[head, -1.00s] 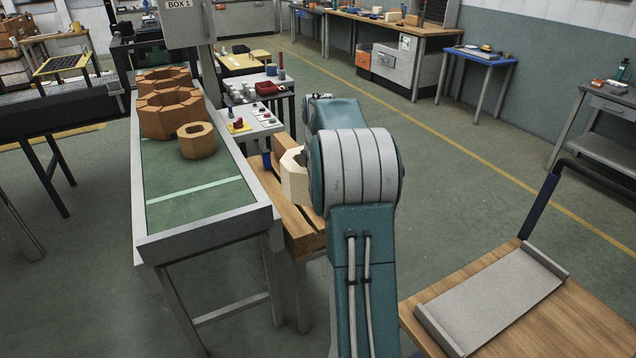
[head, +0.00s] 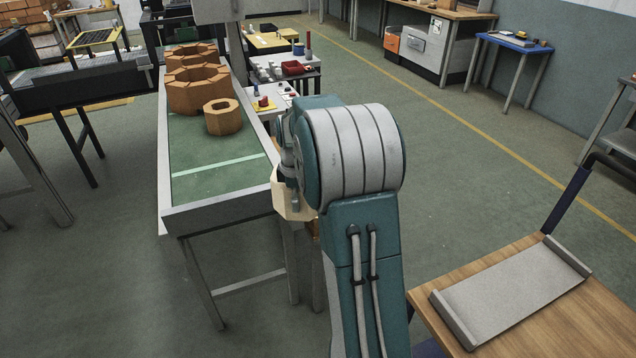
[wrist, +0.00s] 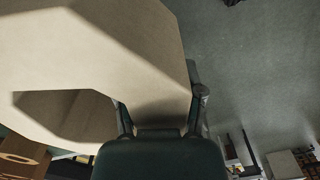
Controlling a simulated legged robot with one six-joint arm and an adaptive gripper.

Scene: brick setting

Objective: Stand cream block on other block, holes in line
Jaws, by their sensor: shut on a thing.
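The cream block (head: 291,207) is in my gripper, just right of the green-topped table's near right corner. It is partly hidden behind my arm in the head view. In the wrist view the cream block (wrist: 90,45) fills the upper left, large and close, with a dark hole showing at its left. My gripper (wrist: 160,115) has a finger on each side of the block's wall and is shut on it. A single orange-brown eight-sided block (head: 223,117) with a hole in its top stands on the table, apart from and beyond the cream block.
Larger stacked orange-brown rings (head: 195,85) stand behind the single block. The green table (head: 205,185) has bare room at its near end, with a pale stripe across it and a raised metal rim. A wooden surface with a grey tray (head: 510,290) is at lower right.

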